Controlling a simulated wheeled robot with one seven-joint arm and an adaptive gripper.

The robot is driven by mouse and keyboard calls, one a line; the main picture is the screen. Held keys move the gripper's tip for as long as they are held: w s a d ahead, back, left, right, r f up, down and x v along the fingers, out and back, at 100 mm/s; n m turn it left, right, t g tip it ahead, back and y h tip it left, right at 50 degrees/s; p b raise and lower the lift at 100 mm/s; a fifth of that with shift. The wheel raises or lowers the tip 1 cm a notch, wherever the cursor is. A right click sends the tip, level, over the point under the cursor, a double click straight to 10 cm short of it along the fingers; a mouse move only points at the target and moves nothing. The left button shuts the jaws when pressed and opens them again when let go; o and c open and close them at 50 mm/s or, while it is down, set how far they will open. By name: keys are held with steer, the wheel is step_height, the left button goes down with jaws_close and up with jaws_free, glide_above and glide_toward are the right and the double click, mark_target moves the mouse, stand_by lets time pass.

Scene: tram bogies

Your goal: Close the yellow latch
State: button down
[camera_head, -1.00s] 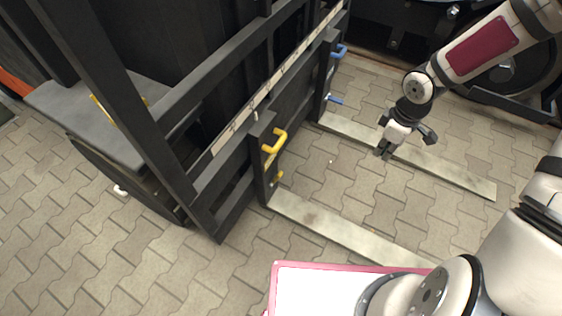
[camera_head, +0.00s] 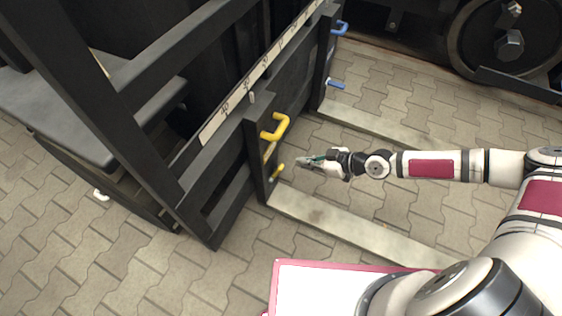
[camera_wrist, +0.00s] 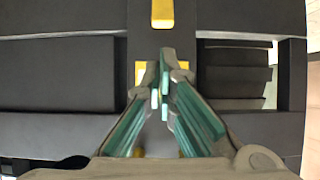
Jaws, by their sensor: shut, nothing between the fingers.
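The yellow latch is on the dark post of the black frame. Its upper yellow handle (camera_head: 276,127) sticks out near the top of the post, and a smaller yellow lever (camera_head: 278,171) sits lower down. My gripper (camera_head: 302,161) is shut and empty, pointing left at the post, a little to the right of the latch and between the heights of handle and lever. In the wrist view, the shut fingers (camera_wrist: 164,62) lie in front of a yellow plate (camera_wrist: 143,72), partly hiding it. A yellow handle part (camera_wrist: 162,13) shows above the fingertips.
A similar blue latch (camera_head: 340,28) is on the farther post. Two flat metal forks (camera_head: 340,231) extend right along the paved floor. A pink-edged white panel (camera_head: 320,290) is at the bottom. A dark wheel assembly (camera_head: 505,40) stands at the back right.

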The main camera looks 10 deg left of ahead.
mark_target(277, 171)
steer(key=p+x, duration=0.1)
steer(key=x, duration=0.4)
steer(key=p+x, duration=0.2)
steer(key=x, duration=0.3)
steer(key=shift+w+a, duration=0.15)
steer(key=shift+w, duration=0.1)
